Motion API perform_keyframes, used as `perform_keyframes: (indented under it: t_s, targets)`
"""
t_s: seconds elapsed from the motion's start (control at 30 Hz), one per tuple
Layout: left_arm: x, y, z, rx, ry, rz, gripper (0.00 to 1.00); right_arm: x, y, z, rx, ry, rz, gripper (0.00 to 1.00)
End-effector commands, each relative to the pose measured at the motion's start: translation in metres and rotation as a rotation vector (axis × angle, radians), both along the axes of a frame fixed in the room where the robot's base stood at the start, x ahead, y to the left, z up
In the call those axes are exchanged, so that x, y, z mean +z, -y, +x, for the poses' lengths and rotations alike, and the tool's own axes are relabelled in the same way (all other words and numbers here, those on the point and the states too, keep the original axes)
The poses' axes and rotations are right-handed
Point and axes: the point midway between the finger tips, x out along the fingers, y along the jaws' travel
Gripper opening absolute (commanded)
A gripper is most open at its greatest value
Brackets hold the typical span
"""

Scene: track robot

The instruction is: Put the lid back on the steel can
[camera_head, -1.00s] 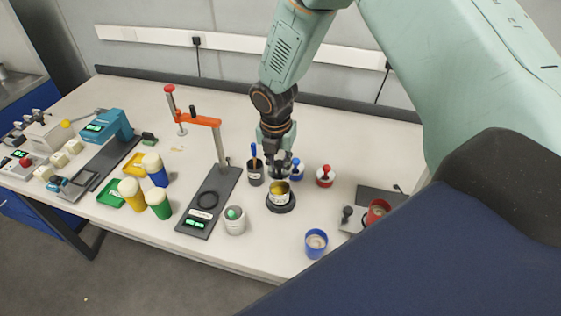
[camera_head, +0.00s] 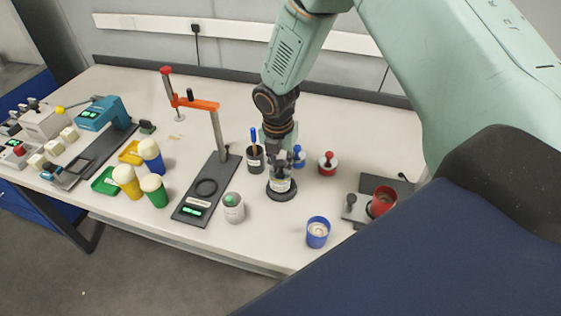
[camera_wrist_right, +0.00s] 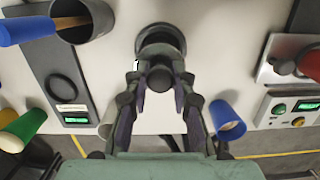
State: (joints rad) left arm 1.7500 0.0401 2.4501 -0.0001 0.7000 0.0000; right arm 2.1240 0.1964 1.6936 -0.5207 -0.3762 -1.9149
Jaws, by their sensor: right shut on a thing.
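The round black base (camera_wrist_right: 161,36) shows beyond the fingertips. My left gripper is not in view.
Lids with a blue knob (camera_head: 298,156) and a red knob (camera_head: 328,162) lie close by. A dark cup with a brush (camera_head: 255,160) stands behind left. A grey pot (camera_head: 233,208), a blue cup (camera_head: 317,232) and a red cup (camera_head: 382,201) stand around. An orange-armed stand (camera_head: 211,185) is at left.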

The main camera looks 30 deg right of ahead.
Motion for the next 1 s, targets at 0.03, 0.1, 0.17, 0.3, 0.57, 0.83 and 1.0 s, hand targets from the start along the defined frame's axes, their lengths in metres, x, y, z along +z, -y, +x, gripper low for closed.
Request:
perform_keyframes:
  t_s: [0.03, 0.1, 0.17, 0.3, 0.57, 0.83, 1.0]
  targets:
    - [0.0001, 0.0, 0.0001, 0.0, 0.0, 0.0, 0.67, 0.0002, -0.0001, 0.0001, 0.0, 0.0, 0.0, 0.0]
    - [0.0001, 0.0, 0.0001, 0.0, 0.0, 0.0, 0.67, 0.0003, -0.0001, 0.0001, 0.0, 0.0, 0.0, 0.0]
    - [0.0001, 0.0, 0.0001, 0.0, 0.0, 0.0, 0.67, 0.0003, -0.0001, 0.0001, 0.0, 0.0, 0.0, 0.0]
    - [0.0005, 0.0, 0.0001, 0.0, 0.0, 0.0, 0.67, 0.0004, -0.0001, 0.0, 0.0, 0.0, 0.0, 0.0]
    - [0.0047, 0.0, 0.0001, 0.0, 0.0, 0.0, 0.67, 0.0011, 0.0004, -0.0002, 0.0, 0.0, 0.0, 0.0]
    - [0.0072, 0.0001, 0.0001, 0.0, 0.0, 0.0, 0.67, 0.0007, 0.0008, -0.0004, 0.001, 0.0, 0.0, 0.0]
    - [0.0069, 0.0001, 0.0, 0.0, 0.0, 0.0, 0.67, 0.0003, 0.0008, -0.0004, 0.0, 0.0, 0.0, 0.0]
